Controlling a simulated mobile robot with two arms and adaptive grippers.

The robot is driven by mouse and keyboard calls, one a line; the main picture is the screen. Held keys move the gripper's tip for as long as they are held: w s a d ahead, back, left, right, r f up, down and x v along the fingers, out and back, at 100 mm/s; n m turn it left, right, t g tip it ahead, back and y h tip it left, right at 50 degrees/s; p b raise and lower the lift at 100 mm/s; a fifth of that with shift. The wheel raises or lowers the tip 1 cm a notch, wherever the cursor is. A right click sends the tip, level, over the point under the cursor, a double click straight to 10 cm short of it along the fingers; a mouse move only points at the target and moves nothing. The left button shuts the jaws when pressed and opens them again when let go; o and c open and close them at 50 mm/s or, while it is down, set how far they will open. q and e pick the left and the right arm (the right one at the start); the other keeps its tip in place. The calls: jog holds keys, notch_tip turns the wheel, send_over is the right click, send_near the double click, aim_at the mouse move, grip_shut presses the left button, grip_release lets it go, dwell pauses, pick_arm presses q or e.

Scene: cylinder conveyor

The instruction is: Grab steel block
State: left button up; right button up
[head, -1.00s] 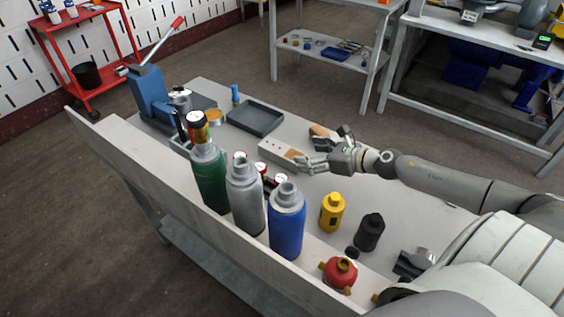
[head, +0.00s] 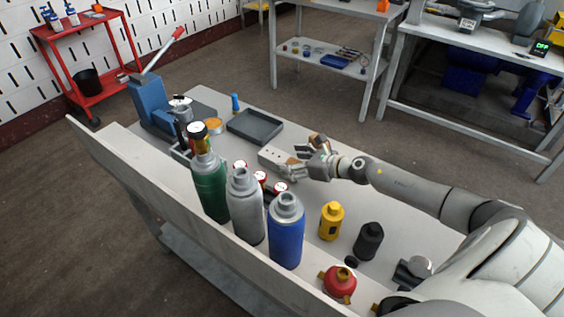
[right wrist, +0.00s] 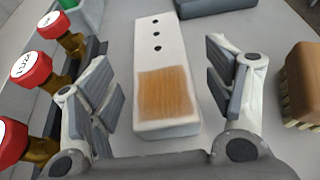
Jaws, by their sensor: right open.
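The steel block (head: 274,158) is a long pale bar lying flat on the bench, left of my right gripper (head: 300,163) in the head view. In the right wrist view the block (right wrist: 160,52) has a row of dark holes and an orange-brown, wood-like patch at its near end. My right gripper (right wrist: 160,88) is open, with one finger on each side of the block's near part. Gaps show between the fingers and the block, and I cannot tell their height over the bench. My left gripper is out of view.
A wooden brush (right wrist: 303,82) lies right of the fingers, and red-capped fittings (right wrist: 30,70) stand close on the left. A grey tray (head: 255,126) lies beyond the block. Green, grey and blue cylinders (head: 286,235) stand along the bench's near side.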

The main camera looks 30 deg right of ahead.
aim_at(284, 159)
jog(key=shift+x, duration=2.2)
jog(key=c, duration=1)
jog(key=shift+r, duration=0.1)
jog(key=shift+c, duration=0.7)
